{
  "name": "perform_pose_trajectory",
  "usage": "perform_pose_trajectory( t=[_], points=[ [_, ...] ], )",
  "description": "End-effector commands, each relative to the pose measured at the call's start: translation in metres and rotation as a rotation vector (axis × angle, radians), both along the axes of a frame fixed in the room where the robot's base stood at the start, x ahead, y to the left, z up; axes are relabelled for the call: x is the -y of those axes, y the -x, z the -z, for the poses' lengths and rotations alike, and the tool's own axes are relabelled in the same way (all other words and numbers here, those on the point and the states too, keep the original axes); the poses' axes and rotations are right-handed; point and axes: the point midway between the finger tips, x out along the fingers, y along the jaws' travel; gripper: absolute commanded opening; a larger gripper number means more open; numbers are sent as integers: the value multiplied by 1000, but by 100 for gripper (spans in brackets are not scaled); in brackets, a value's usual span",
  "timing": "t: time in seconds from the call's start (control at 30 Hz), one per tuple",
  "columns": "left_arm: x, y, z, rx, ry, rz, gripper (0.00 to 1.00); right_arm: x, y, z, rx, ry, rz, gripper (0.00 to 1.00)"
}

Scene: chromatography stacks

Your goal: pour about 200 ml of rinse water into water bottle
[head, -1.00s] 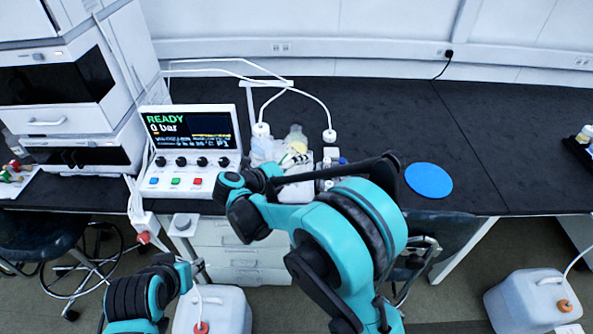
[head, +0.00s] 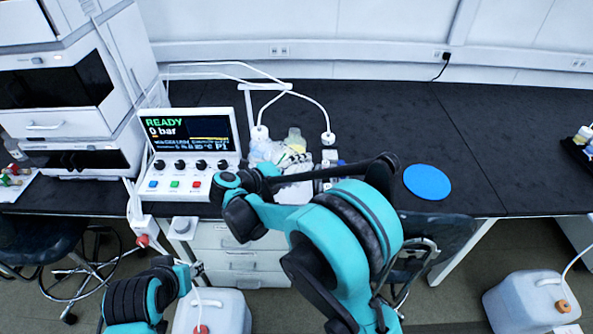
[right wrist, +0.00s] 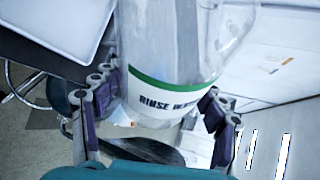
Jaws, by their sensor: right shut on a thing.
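My right gripper (right wrist: 158,112) is shut on the rinse water bottle (right wrist: 160,85), a clear bottle with a green band and a label reading "RINSE". The purple finger pads sit on either side of it in the right wrist view. In the head view this gripper is small and partly hidden behind my right arm, over the cluster of bottles on the bench. Bottles there have white caps with tubes, one at the left (head: 260,146) and one at the right. I cannot tell which is the water bottle, nor any water level. My left arm shows at lower left, without a clear gripper.
A white control box (head: 190,150) reading "READY 0 bar" stands left of the bottles. White tubes arch over the cluster. A blue round mat (head: 427,182) lies to the right, with clear black bench around it. White jugs (head: 532,305) stand on the floor.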

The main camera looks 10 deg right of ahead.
Motion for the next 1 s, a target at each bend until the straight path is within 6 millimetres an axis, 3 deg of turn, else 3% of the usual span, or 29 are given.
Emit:
perform_pose_trajectory(
  t=[0.3,1.0],
  points=[
    [0,0,-5,0,0,0,40,1,0,-13,-52,61,0,12],
    [0,0,-8,0,0,0,40,1,1,-23,-98,116,-1,12]
  ],
)
